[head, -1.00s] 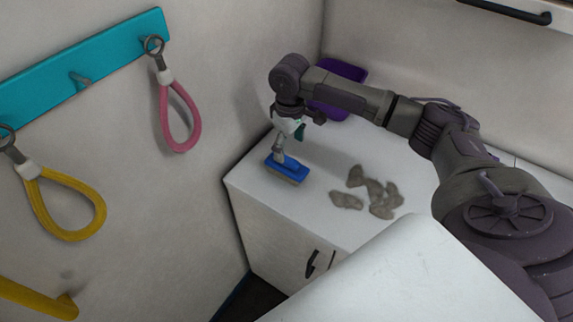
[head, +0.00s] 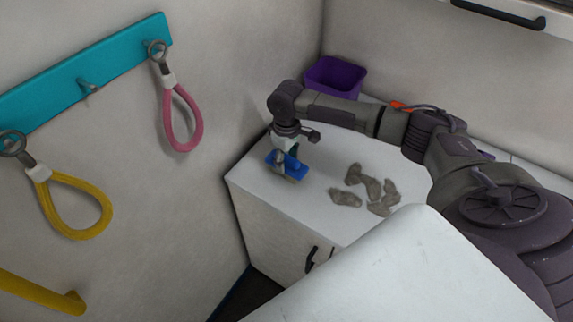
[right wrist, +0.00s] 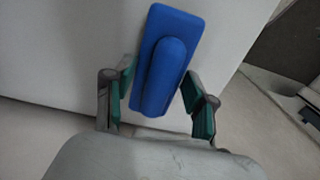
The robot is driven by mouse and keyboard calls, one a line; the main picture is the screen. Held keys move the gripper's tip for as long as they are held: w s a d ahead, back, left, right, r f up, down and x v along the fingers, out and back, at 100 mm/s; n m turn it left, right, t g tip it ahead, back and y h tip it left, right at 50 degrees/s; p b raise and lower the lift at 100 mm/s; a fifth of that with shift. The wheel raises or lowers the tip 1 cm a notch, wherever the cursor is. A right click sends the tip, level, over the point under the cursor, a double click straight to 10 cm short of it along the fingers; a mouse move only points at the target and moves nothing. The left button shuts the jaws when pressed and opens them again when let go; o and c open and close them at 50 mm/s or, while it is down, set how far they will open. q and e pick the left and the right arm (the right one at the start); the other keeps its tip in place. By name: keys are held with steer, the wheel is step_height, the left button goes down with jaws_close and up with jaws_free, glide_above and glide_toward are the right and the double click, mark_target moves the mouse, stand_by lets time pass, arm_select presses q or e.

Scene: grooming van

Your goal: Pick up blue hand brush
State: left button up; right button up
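The blue hand brush (head: 273,157) lies at the near left end of the white counter top, directly under my right gripper (head: 290,160), which partly covers it. In the right wrist view the brush (right wrist: 168,68) shows a flat blue back with a raised rounded handle. The green-padded fingers of my right gripper (right wrist: 158,92) are open, one on each side of the brush's near end. A small gap shows at the left finger; whether the right finger touches cannot be told. My left gripper is not in view.
Several grey-brown clumps (head: 343,197) lie right of the brush on the white counter (head: 318,218). A purple bin (head: 334,78) stands at the back. A teal rail (head: 75,75) with pink and yellow loops hangs on the left wall.

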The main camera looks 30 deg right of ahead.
mark_target(289, 157)
steer(key=c, duration=0.6)
steer(key=shift+r, duration=0.15)
steer(key=shift+r, duration=0.2)
steer(key=r, duration=0.1)
steer(key=r+b, duration=0.1)
steer(key=r, duration=0.1)
steer(key=shift+s+d+r+b, duration=0.25)
steer(key=shift+r+b, duration=0.05)
steer(key=shift+b, duration=0.1)
steer(key=shift+s+d+r+b, duration=0.45)
steer(key=shift+s+d+r, duration=0.6)
steer(key=shift+s, duration=0.55)
steer(key=shift+s+d+r+b, duration=0.4)
steer(key=shift+s+d+r, duration=0.4)
steer(key=shift+s+r, duration=0.6)
steer(key=shift+s+d+r+b, duration=0.45)
steer(key=shift+s+d+r, duration=0.5)
steer(key=shift+s, duration=0.85)
